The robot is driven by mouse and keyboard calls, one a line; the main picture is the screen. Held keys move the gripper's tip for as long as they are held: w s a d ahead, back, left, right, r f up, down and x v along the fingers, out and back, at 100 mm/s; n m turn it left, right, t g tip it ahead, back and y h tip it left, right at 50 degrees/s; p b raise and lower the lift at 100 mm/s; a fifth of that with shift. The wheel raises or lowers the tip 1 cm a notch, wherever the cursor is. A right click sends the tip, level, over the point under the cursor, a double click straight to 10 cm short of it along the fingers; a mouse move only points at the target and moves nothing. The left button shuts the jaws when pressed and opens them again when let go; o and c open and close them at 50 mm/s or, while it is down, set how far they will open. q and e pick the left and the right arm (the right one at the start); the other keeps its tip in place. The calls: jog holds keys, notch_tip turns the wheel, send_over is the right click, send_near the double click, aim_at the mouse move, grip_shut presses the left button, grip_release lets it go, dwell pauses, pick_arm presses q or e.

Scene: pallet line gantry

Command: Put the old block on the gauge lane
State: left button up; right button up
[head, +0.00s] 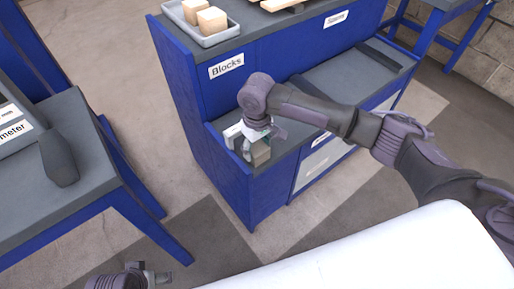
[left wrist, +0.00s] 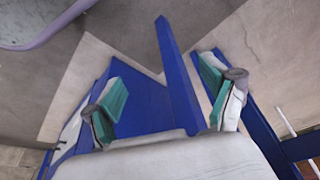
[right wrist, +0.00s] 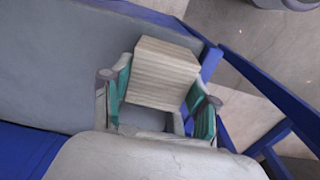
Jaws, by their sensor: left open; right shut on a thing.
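My right gripper (head: 256,148) is shut on a weathered wooden block (head: 261,153) at the left end of the lower grey shelf of the blue bench. In the right wrist view the block (right wrist: 162,75) sits between the green finger pads of the gripper (right wrist: 160,105), over the grey surface near its blue edge. I cannot tell whether the block touches the shelf. My left gripper (head: 148,280) is at the bottom edge of the head view. The left wrist view shows it open and empty (left wrist: 165,100). No readable gauge lane label shows.
A grey tray (head: 222,37) with pale blocks stands on the upper shelf above the "Blocks" sign (head: 227,65). A dark bar (head: 380,56) lies on the lower shelf (head: 335,77) at right. Another blue bench (head: 85,150) stands left, across clear floor.

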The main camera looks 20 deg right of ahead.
aim_at(257, 147)
jog(key=o, duration=1.2)
pick_arm(q)
jog(key=shift+f, duration=0.25)
pick_arm(e)
jog(key=shift+r, duration=0.2)
pick_arm(q)
notch_tip(257, 147, down, 11)
jog(key=s+p, duration=0.1)
jog(key=p, duration=0.2)
jog(key=shift+g, duration=0.3)
pick_arm(e)
notch_tip(257, 147, up, 12)
jog(key=shift+f, duration=0.1)
